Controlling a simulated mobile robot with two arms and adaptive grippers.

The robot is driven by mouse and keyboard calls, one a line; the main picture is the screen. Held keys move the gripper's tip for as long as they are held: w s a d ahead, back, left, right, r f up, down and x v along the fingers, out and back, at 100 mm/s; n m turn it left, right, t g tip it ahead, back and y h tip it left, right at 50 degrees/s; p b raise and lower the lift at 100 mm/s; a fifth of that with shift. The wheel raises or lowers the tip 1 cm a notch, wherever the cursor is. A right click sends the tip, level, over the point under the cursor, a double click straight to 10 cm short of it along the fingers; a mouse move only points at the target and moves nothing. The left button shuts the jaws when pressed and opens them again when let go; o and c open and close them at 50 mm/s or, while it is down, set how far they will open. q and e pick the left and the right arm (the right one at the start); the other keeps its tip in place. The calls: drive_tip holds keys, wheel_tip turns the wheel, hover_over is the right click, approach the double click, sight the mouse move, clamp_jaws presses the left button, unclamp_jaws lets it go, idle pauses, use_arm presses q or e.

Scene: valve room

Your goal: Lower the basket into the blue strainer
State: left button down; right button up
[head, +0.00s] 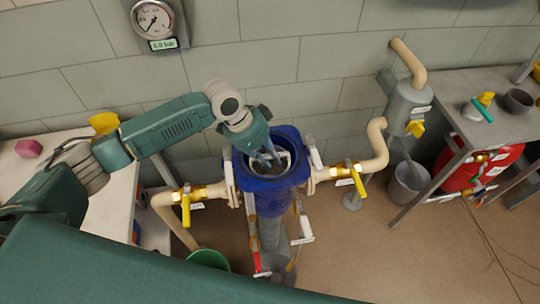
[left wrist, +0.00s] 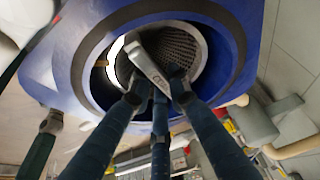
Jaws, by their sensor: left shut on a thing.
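The blue strainer (head: 247,183) stands open-topped in the pipe line at the centre of the head view. Its blue rim (left wrist: 52,68) surrounds a round dark opening in the left wrist view. In the head view the gripper hides part of the basket. My right gripper is not in view.
Pipes with yellow-handled valves (head: 186,205) (head: 357,180) flank the strainer. A green bucket (head: 208,258) stands on the floor below. A white bench (head: 110,205) with a pink block (head: 29,148) is at left. A grey table (head: 480,110) and red tank (head: 480,165) are at right.

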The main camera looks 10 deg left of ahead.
use_arm(q)
drive_tip(key=shift+r, duration=0.1)
drive_tip(key=c, duration=1.6)
unclamp_jaws()
drive_tip(key=o, duration=0.4)
wheel_tip(320, 180, up, 7)
drive_tip(key=p, duration=0.7)
drive_tip(key=shift+p, duration=0.35)
